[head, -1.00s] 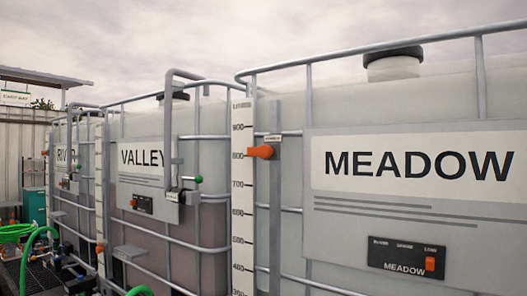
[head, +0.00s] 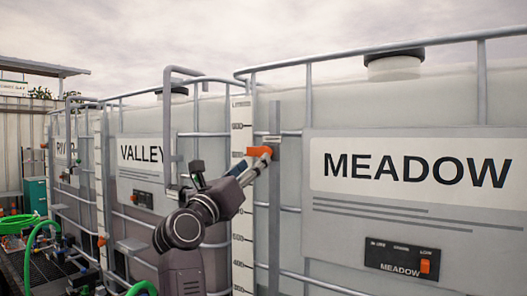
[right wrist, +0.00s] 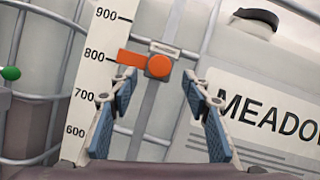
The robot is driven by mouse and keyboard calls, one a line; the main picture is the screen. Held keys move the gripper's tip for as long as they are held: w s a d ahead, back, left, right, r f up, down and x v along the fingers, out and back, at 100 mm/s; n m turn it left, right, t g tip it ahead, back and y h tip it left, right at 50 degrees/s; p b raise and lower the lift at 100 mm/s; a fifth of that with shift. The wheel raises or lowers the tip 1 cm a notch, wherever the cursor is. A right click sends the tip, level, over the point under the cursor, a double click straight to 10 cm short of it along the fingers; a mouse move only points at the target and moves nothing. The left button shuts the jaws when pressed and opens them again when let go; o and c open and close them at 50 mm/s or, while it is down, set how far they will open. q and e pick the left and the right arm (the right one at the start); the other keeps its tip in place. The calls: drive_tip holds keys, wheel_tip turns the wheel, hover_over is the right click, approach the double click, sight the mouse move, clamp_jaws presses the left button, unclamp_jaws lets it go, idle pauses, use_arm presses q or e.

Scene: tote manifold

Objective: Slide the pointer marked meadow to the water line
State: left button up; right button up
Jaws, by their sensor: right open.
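The orange pointer (head: 258,151) sits on a vertical rail (head: 274,215) beside the white scale (head: 242,205) of the tank marked MEADOW (head: 415,171). In the right wrist view the pointer (right wrist: 158,66) has a round knob, and its flat tip is near the 800 mark on the scale (right wrist: 92,90). My right gripper (head: 258,160) is at the pointer in the head view. In the right wrist view its blue-padded fingers (right wrist: 160,82) are open, with the knob showing between and beyond their tips. I cannot clearly make out the water line. My left gripper is not in view.
A metal cage surrounds the tank, with a top rail (head: 400,46). A small black panel (head: 405,260) with an orange switch is on the tank's front. The VALLEY tank (head: 142,153) stands to the left. Green hoses (head: 22,226) lie at the lower left.

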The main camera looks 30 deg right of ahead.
sight(262, 154)
drive_tip(key=p+x, duration=0.3)
drive_tip(key=x, duration=0.3)
drive_tip(key=shift+d+r+p, duration=0.15)
drive_tip(key=shift+p, duration=0.2)
drive_tip(key=shift+w+d+r, duration=0.1)
drive_tip(key=shift+w+d, duration=0.2)
drive_tip(key=shift+d, duration=0.1)
drive_tip(key=shift+c, duration=0.6)
clamp_jaws()
